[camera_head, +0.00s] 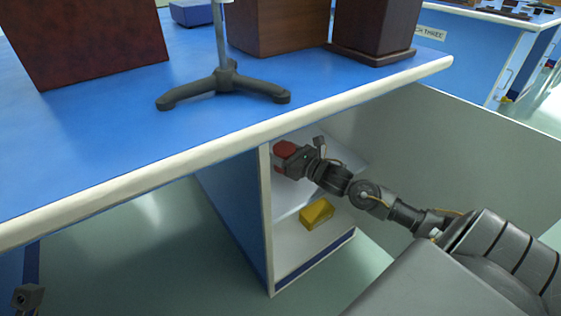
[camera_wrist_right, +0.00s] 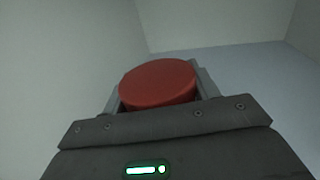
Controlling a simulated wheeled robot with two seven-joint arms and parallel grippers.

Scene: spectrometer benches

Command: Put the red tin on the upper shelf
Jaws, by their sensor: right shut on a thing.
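The red tin (camera_head: 285,148) is inside the open cabinet under the blue bench, at the upper shelf (camera_head: 295,198). My right gripper (camera_head: 284,158) reaches into the cabinet and is shut on the tin. In the right wrist view the tin's round red top (camera_wrist_right: 158,82) shows between the fingers, with pale cabinet walls around it. I cannot tell whether the tin touches the shelf. My left gripper does not show clearly; only a small dark part is at the lower left edge of the head view.
A yellow block (camera_head: 317,213) lies in the cabinet, below and in front of the tin. The cabinet's side panel (camera_head: 268,215) is close to my right gripper. The blue bench top (camera_head: 120,115) overhangs and carries a stand (camera_head: 225,82) and brown boxes (camera_head: 85,40).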

